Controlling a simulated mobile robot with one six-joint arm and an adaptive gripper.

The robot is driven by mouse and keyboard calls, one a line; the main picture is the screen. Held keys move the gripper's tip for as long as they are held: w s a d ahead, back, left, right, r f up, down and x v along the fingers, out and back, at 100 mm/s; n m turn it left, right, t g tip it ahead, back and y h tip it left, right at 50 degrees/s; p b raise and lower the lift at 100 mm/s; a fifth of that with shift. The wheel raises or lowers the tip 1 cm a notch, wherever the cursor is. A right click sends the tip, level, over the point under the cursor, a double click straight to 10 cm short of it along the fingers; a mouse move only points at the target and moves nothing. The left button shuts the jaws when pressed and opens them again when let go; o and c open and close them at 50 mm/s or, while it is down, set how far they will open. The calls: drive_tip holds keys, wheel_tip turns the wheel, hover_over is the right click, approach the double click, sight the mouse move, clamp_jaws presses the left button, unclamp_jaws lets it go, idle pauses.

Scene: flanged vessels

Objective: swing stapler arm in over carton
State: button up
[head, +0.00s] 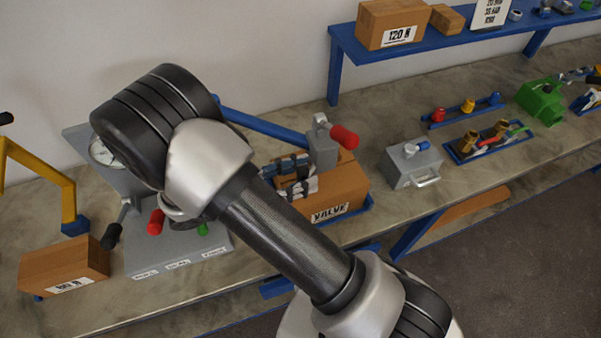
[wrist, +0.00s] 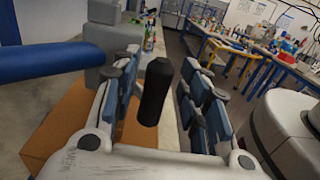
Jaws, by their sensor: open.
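The brown carton (head: 342,188), labelled VALVE, stands on the bench. The blue stapler arm (head: 270,125) runs from behind my arm to a grey head (head: 322,150) with a red grip at the carton's back side. In the wrist view the blue arm (wrist: 45,62) and grey head (wrist: 108,42) lie left of my fingers, with the carton (wrist: 62,125) below. My gripper (head: 306,173) is open above the carton, left of the head. A black handle (wrist: 155,92) shows between its fingers, apparently with gaps on both sides. Its attachment is unclear.
A grey box with a handle (head: 413,164) is right of the carton, with bare bench between. A blue shelf (head: 440,42) rises behind.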

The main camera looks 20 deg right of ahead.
wheel_tip(320, 180, up, 10)
idle(0.7)
drive_tip(key=shift+a, duration=0.1)
idle(0.3)
